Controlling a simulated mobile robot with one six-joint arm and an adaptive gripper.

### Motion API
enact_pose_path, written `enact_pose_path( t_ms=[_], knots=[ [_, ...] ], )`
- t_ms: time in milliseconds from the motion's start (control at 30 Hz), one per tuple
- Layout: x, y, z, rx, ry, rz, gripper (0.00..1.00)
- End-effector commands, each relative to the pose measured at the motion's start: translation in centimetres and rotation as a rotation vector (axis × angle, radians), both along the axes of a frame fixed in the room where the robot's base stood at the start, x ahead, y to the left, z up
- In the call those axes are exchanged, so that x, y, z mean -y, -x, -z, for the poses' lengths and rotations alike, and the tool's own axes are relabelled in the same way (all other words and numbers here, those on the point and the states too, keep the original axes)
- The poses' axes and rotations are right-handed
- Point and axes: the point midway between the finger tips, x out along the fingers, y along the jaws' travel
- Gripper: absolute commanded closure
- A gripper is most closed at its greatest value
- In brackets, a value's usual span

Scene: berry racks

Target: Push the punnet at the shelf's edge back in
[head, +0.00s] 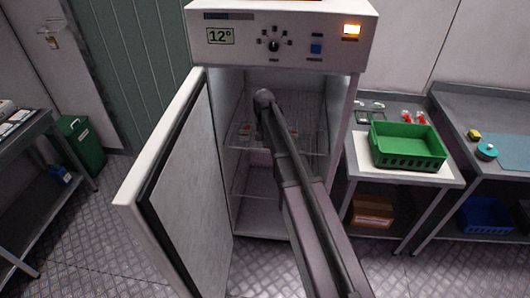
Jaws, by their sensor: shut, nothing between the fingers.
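The cabinet (215,45) stands open, with wire shelves (247,195) inside. On the upper shelf, small clear items with red bits, apparently punnets (244,131), show left of my arm. They are too small and too covered to tell which one sits at the shelf's edge. My arm reaches in through the open front, its far rounded joint above the upper shelf. My gripper and its fingers are hidden behind the arm, so I cannot see whether they touch a punnet.
The cabinet door (182,190) is swung open to the left. On the right, a green crate (408,163) stands on a small table (440,178), beside a grey bench (505,150). A green bin (84,147) and a dark table (35,165) stand at the left.

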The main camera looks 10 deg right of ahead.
Motion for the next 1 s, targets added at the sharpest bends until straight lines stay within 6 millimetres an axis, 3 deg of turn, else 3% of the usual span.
enact_pose_path(
  t_ms=[467, 1000],
  knots=[
    [-0.1, 0.1, 0.4, 0.000, 0.000, -0.002, 1.00],
    [-0.2, 0.1, 4.0, 0.000, 0.000, -0.003, 1.00]
  ],
)
